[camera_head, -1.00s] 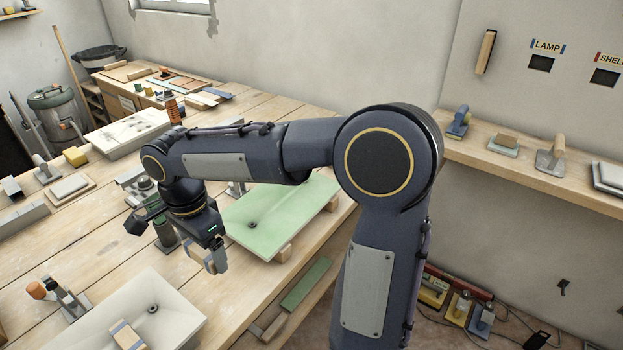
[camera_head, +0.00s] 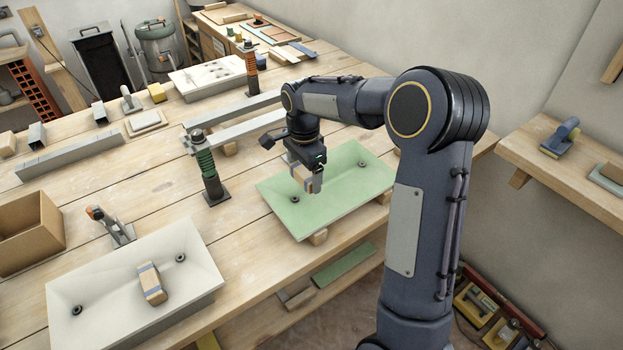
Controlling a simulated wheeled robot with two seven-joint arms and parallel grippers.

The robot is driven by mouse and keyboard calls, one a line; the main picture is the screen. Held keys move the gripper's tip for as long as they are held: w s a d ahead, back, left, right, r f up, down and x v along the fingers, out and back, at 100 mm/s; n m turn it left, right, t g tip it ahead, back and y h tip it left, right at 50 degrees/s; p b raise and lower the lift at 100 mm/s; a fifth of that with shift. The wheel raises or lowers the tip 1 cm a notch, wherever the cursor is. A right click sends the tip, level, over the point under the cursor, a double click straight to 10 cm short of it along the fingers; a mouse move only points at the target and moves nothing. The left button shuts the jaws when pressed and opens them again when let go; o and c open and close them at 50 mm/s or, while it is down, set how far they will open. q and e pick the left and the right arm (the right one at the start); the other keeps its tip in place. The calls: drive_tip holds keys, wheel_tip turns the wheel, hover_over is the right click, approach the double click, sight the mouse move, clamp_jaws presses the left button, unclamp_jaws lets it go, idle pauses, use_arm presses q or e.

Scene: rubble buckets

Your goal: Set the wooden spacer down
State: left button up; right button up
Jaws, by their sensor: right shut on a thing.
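My right gripper (camera_head: 312,184) is shut on a small wooden spacer (camera_head: 299,172), which is mostly hidden by the fingers. It is over the left part of the green tray-like panel (camera_head: 347,200); I cannot tell whether the spacer touches the panel. A second wooden spacer (camera_head: 152,283) with a blue-grey band lies on the pale panel (camera_head: 110,262) at the lower left. My left gripper is not in view.
A green-sleeved post clamp (camera_head: 209,172) stands left of the green panel, near long metal bars (camera_head: 240,127). A cardboard box (camera_head: 30,232) and an orange-tipped tool (camera_head: 110,226) sit at the left. Bare bench planks lie between the two panels.

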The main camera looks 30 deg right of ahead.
sight(309, 174)
drive_tip(key=f, duration=0.1)
drive_tip(key=w+d+f, duration=0.1)
drive_tip(key=d+f, duration=0.1)
drive_tip(key=shift+w, duration=0.25)
drive_tip(key=f, duration=0.3)
drive_tip(key=shift+w+d+f+p, duration=0.1)
drive_tip(key=shift+d+f+p, duration=0.05)
drive_tip(key=shift+d+p, duration=0.15)
drive_tip(key=shift+a+f, duration=0.1)
drive_tip(key=shift+f, duration=0.1)
